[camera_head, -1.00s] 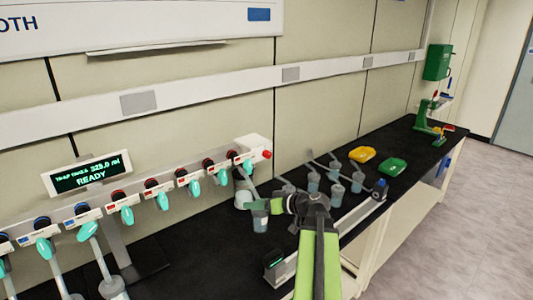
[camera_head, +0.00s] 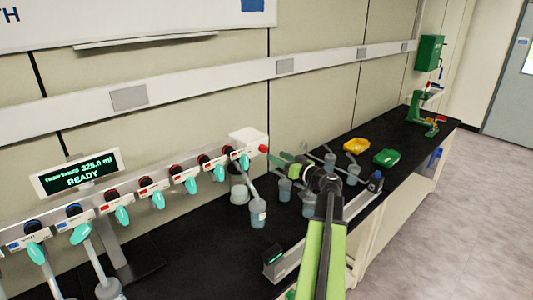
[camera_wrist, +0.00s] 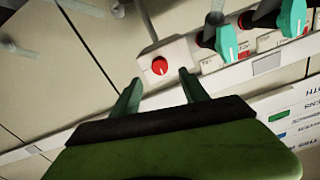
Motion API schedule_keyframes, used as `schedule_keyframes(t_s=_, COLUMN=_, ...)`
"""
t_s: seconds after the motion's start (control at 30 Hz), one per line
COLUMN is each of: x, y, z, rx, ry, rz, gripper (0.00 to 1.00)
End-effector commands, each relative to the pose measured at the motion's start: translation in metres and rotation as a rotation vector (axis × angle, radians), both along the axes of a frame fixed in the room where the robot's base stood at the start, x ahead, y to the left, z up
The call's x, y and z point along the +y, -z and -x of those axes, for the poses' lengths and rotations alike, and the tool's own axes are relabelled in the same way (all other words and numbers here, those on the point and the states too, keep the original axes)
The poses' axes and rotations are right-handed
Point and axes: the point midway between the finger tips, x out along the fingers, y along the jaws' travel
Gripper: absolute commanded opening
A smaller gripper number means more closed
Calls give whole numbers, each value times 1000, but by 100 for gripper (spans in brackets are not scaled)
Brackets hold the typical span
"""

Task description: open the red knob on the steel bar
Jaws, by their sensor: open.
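The red knob (camera_head: 264,148) sticks out of the right end of a white block (camera_head: 248,136) at the right end of the steel bar (camera_head: 129,193). In the wrist view the round red knob (camera_wrist: 160,66) sits on the face of the white block (camera_wrist: 172,49), just beyond and between my fingertips. My gripper (camera_wrist: 159,80) is open, with one green finger on each side of the knob's line and nothing between them. In the head view my gripper (camera_head: 276,156) points left at the knob. Whether a finger touches it I cannot tell.
A yellow tray (camera_head: 356,146) and a green tray (camera_head: 387,157) lie farther right. The display reads READY.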

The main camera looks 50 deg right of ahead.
Motion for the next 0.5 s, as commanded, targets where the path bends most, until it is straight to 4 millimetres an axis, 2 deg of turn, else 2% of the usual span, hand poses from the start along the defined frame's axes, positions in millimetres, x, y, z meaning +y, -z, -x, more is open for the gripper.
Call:
schedule_keyframes(t_s=0.03, x=-2, y=0, z=-15, rx=1, ry=-2, rz=0, gripper=52)
schedule_keyframes(t_s=0.2, x=-5, y=0, z=-48, rx=0, ry=-1, rz=0, gripper=52)
schedule_keyframes(t_s=0.33, x=-6, y=0, z=-62, rx=0, ry=0, rz=0, gripper=52)
schedule_keyframes(t_s=0.5, x=-6, y=0, z=-67, rx=0, ry=2, rz=0, gripper=52)
